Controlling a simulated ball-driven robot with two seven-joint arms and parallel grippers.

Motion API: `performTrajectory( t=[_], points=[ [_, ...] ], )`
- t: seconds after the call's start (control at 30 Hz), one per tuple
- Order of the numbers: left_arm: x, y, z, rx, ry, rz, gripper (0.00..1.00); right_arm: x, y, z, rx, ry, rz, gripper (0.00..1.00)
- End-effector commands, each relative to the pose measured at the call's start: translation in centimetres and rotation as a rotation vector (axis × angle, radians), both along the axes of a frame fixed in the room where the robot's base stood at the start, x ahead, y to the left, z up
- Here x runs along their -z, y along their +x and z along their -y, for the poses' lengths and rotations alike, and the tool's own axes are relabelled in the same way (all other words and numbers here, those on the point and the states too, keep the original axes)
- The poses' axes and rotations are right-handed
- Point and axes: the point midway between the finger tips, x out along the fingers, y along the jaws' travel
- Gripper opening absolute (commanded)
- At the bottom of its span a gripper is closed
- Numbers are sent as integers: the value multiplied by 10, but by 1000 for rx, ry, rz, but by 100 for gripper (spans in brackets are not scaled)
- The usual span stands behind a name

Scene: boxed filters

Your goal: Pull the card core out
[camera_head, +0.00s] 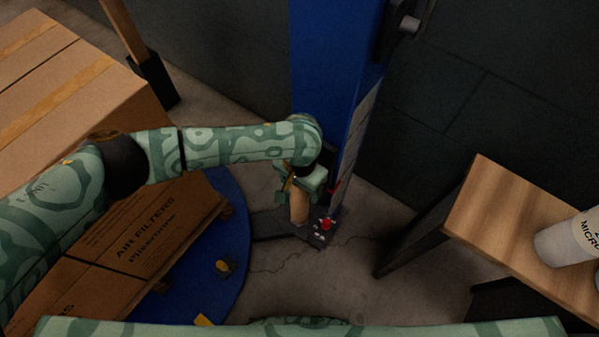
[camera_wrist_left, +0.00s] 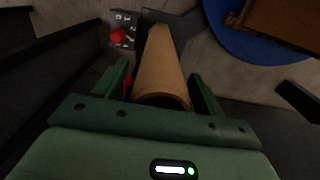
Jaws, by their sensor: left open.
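The card core (camera_head: 299,210) is a brown cardboard tube standing beside the foot of the blue column. In the left wrist view the card core (camera_wrist_left: 161,72) shows with its open end toward the camera. My left gripper (camera_head: 301,188) is open above it in the head view. In the left wrist view the green fingers of the left gripper (camera_wrist_left: 160,80) stand on either side of the tube, with a gap showing on the right. Contact on the left finger's side is hard to tell. My right gripper is not in view.
A blue column (camera_head: 335,80) rises behind the core. A grey control panel with a red button (camera_head: 326,223) is close by. Cartons marked air filters (camera_head: 150,235) stand on a blue round turntable (camera_head: 228,285). A wooden table (camera_head: 510,215) with a white tub (camera_head: 565,240) is right.

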Motion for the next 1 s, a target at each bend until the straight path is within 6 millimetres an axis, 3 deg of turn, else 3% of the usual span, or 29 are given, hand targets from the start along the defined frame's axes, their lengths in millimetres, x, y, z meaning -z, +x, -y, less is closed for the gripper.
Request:
performTrajectory(
  t=[0.1,0.43,0.47,0.6,0.63,1.0],
  points=[
    [12,0,0,0,0,-1,70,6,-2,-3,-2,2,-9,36],
    [13,0,0,0,-1,1,70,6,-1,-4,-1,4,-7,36],
    [13,0,0,0,-1,1,65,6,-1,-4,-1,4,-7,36],
    [13,0,0,0,-1,1,26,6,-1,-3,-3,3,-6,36],
    [13,0,0,0,-1,1,21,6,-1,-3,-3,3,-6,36],
    [3,0,0,0,-1,3,22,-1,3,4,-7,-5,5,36]
  ],
)
